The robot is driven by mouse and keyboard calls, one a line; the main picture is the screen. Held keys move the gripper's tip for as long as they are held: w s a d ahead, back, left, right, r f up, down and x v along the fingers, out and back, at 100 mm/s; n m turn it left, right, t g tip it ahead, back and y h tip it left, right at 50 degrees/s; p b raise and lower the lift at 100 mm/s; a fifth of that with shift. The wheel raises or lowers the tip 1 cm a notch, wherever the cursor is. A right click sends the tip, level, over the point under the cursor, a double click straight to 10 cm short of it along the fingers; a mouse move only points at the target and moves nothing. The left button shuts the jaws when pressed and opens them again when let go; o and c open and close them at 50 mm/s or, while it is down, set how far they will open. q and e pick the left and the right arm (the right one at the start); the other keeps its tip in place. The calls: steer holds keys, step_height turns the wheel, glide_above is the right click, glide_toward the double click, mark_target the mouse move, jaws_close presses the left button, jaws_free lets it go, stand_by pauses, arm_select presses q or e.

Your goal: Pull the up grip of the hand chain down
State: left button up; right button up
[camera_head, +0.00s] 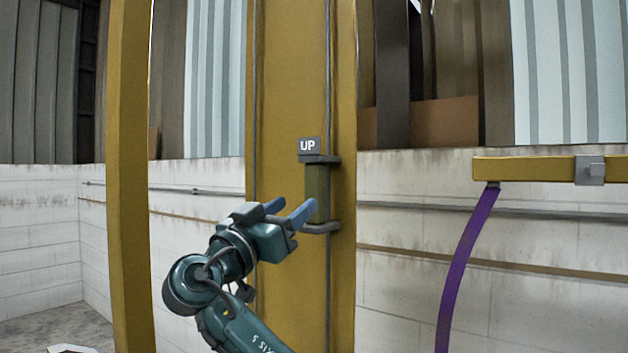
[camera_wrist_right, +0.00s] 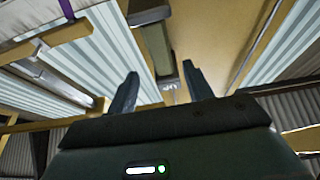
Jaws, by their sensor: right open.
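The up grip (camera_head: 317,192) is an olive block between two dark flanges on the hand chain, in front of a yellow post. A grey "UP" label (camera_head: 309,146) sits at its top. In the right wrist view the grip (camera_wrist_right: 156,48) shows beyond the fingers, roughly between them, with its label (camera_wrist_right: 169,87) near the fingertips. My right gripper (camera_head: 291,207) is open, its blue fingers pointing at the grip from the left and just short of it in the picture. It also shows in the right wrist view (camera_wrist_right: 160,78), with nothing between the fingers. My left gripper is not in view.
The wide yellow post (camera_head: 285,80) stands behind the grip. A narrower yellow post (camera_head: 128,180) stands at left. A yellow bar (camera_head: 530,169) with a hanging purple strap (camera_head: 463,260) is at right. A pale block wall (camera_head: 400,300) with pipes lies behind.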

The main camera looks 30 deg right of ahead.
mark_target(321, 184)
steer(key=p+x, duration=0.3)
steer(key=x, duration=0.6)
steer(key=shift+w+d+r, duration=0.15)
steer(key=shift+d, duration=0.05)
steer(key=shift+w+d, duration=0.15)
steer(key=shift+d, duration=0.2)
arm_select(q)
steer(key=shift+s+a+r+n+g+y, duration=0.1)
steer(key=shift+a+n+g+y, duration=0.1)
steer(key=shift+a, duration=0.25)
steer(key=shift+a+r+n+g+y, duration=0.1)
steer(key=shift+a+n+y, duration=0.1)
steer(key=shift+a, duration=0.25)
arm_select(e)
jaws_close()
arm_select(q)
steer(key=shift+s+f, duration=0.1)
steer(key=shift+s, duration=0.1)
